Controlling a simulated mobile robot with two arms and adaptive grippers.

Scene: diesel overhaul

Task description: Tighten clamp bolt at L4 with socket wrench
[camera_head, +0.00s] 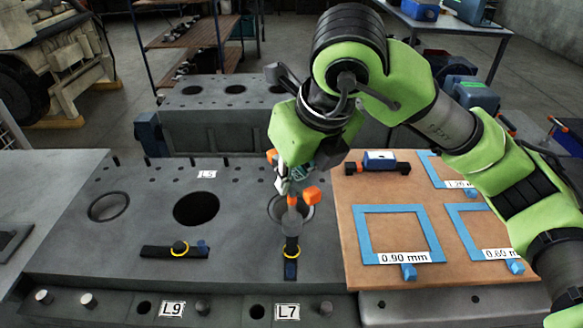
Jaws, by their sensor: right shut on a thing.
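My right gripper (287,186) reaches down from the green arm over the engine block (130,240). It is shut on the socket wrench (292,222), a dark upright tool with orange parts at its top. The lower end of the wrench is over a dark clamp (291,270) with a yellow ring, in front of a bore. I cannot tell whether the socket is seated on the bolt. No label readable as L4 shows. My left gripper is not in view.
Labels L9 (172,309) and L7 (287,312) are on the block's front ledge. A brown board (345,225) at right carries blue frames (362,232), one marked 0.90 mm, and a blue-and-black tool (379,160). A second block (195,115) stands behind.

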